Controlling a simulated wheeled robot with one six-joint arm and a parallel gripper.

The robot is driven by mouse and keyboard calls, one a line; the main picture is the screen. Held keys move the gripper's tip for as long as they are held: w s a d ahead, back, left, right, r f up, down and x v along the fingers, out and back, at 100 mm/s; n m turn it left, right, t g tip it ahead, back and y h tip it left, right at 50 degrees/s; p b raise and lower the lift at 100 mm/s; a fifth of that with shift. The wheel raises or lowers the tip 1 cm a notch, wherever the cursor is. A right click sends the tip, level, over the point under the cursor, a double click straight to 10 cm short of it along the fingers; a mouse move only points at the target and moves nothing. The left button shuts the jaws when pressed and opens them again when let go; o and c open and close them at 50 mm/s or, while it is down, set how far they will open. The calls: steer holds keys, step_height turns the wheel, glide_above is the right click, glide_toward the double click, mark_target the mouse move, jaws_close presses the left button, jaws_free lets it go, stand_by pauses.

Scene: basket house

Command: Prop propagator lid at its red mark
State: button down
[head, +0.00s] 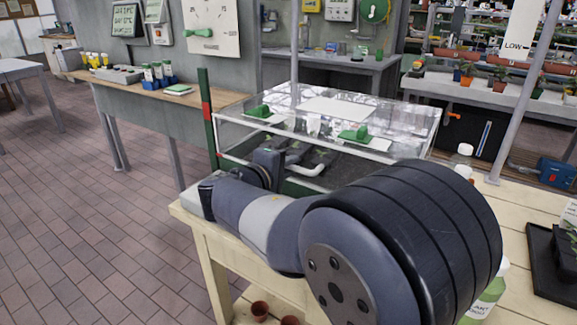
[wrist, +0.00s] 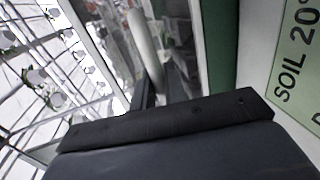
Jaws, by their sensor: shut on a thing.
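The clear propagator lid (head: 378,115) shows in the head view over a dark tray on the pale wooden bench. Green pieces (head: 355,133) sit on its top. A green upright post (head: 204,87) with a red mark (head: 206,110) stands by its left front corner. In this view the lid's upper left corner appears near the mark's height; the gap below the lid's lower edge is hard to judge. My gripper (head: 270,162) is at the lid's left front, shut on what appears to be the lid. Its fingertips and the grip are mostly hidden. Its dark body fills the lower wrist view (wrist: 165,125).
The pale bench (head: 515,215) carries a black tray (head: 555,262) at right. A bottle with a green label (head: 487,300) is partly behind my arm. A brown workbench (head: 150,90) stands at back left. The tiled floor (head: 90,220) at left is clear.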

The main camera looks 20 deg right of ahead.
mark_target(303, 132)
steer(key=shift+g+y, duration=0.6)
steer(key=shift+y, duration=0.1)
steer(key=r+p, duration=0.2)
steer(key=p, duration=0.1)
steer(key=d+r+p, duration=0.1)
steer(key=r+p, duration=0.2)
steer(key=w+r+p, duration=0.1)
steer(key=r+p, duration=0.1)
steer(key=p, duration=0.1)
steer(key=shift+d+r, duration=0.25)
steer(key=shift+r, duration=0.05)
steer(key=shift+g+y, duration=0.5)
steer(key=shift+y, duration=0.2)
steer(key=r+p, duration=0.1)
steer(key=p, duration=0.1)
steer(key=d+r+p, duration=0.1)
steer(key=r+p, duration=0.1)
steer(key=p, duration=0.1)
steer(key=w+d+r+p, duration=0.1)
steer(key=r+p, duration=0.1)
steer(key=shift+r+p, duration=0.1)
steer(key=shift+p, duration=0.25)
steer(key=shift+w+d+r+p, duration=0.3)
steer(key=shift+r+p, duration=0.25)
steer(key=shift+p, duration=0.45)
steer(key=shift+y, duration=0.3)
steer(key=c, duration=1.5)
jaws_free()
steer(key=shift+c, duration=0.2)
